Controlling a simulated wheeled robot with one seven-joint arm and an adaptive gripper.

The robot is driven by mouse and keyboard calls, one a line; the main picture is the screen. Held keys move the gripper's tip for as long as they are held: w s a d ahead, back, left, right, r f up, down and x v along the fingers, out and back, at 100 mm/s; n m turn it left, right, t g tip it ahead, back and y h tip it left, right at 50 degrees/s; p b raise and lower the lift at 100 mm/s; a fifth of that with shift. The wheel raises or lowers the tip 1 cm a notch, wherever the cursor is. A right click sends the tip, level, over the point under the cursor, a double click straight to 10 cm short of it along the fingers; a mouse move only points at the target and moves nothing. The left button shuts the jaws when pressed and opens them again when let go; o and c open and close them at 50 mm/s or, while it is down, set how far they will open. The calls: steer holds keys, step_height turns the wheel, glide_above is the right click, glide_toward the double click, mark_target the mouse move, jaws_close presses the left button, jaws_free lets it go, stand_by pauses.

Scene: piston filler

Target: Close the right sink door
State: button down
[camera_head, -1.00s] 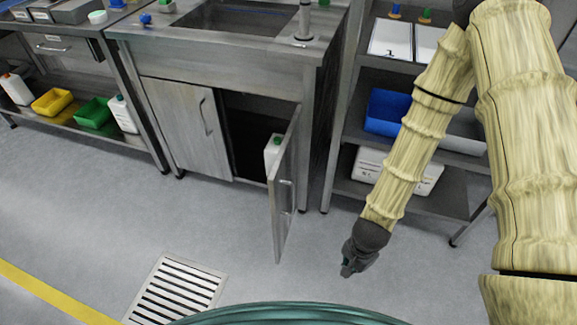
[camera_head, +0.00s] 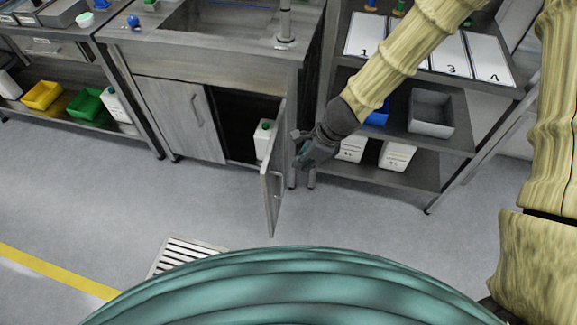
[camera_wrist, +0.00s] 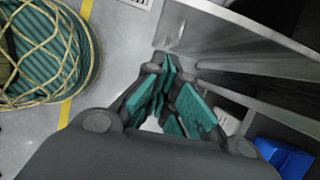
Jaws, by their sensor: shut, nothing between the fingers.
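The right sink door (camera_head: 274,178) stands open, swung out from the sink cabinet toward the front, in the head view. Its bar handle shows low on the face turned right. The left sink door (camera_head: 184,118) is shut. My gripper (camera_head: 302,163) is shut and empty, just right of the open door, near its outer side. In the wrist view the teal finger pads of my gripper (camera_wrist: 168,98) are in the middle, and the door (camera_wrist: 180,36) with its handle lies beyond them. I cannot tell if they touch.
A white canister (camera_head: 264,139) stands in the cabinet opening behind the door. A shelf rack (camera_head: 425,175) with bins and canisters stands close at right. A floor drain (camera_head: 180,252) lies in front; the floor around it is clear.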

steer(key=w+a+f, duration=0.2)
steer(key=a+f, duration=0.5)
steer(key=f, duration=0.2)
stand_by(0.5)
steer(key=shift+a, duration=0.15)
